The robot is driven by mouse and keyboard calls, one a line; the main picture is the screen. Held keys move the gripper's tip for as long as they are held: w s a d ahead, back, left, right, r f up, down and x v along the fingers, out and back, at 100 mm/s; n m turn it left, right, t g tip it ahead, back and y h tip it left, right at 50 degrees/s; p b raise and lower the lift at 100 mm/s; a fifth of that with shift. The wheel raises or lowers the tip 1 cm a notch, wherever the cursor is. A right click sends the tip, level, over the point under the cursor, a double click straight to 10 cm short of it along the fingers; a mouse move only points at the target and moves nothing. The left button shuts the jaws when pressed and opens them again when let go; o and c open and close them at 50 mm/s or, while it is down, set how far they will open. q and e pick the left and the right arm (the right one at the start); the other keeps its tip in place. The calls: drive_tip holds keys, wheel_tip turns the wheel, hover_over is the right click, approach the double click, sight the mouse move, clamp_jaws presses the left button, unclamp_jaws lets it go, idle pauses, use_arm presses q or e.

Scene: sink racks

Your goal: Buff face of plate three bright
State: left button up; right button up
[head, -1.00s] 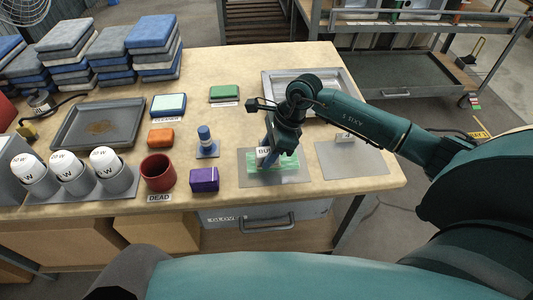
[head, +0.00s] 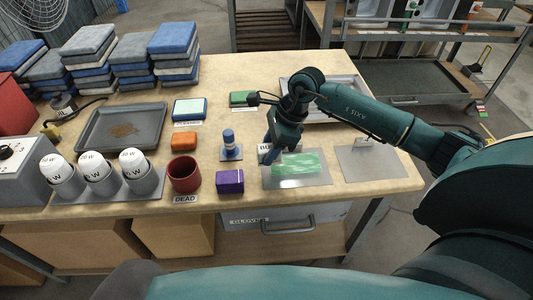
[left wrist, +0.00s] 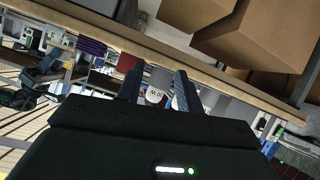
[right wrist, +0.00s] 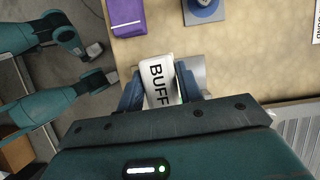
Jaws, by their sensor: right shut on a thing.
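My right gripper (head: 273,147) is shut on a white block marked BUFF (right wrist: 160,82), which shows between the fingers in the right wrist view. In the head view the gripper and the block (head: 264,149) are at the back left part of a flat grey metal plate (head: 318,181). A streaky green patch (head: 298,163) covers much of that plate's face. I cannot tell if the block touches the plate, and no number for it shows. A second plate (head: 372,166), with a small tag 4, lies to the right, bare.
Left of the plate are a purple block (head: 229,181), a blue-topped stand (head: 229,142), a red cup (head: 184,173) marked DEAD and an orange block (head: 184,141). Behind my right gripper are a green block (head: 243,98) and a tray (head: 350,107). Stacked pads stand back left.

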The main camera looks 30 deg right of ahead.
wheel_tip(320, 180, up, 2)
drive_tip(key=shift+w+p, duration=0.1)
drive_tip(key=shift+p, duration=0.3)
drive_tip(key=shift+r+p, duration=0.4)
drive_tip(key=shift+r, duration=0.4)
drive_tip(key=shift+r+p, duration=0.3)
drive_tip(key=shift+r, duration=0.3)
use_arm(q)
drive_tip(key=shift+s+a+r+m, duration=0.2)
drive_tip(key=shift+a+r+m, duration=0.1)
drive_tip(key=shift+a+r, duration=0.4)
use_arm(e)
drive_tip(key=shift+r, duration=0.1)
use_arm(q)
drive_tip(key=shift+d, duration=0.1)
use_arm(e)
drive_tip(key=shift+a, duration=0.1)
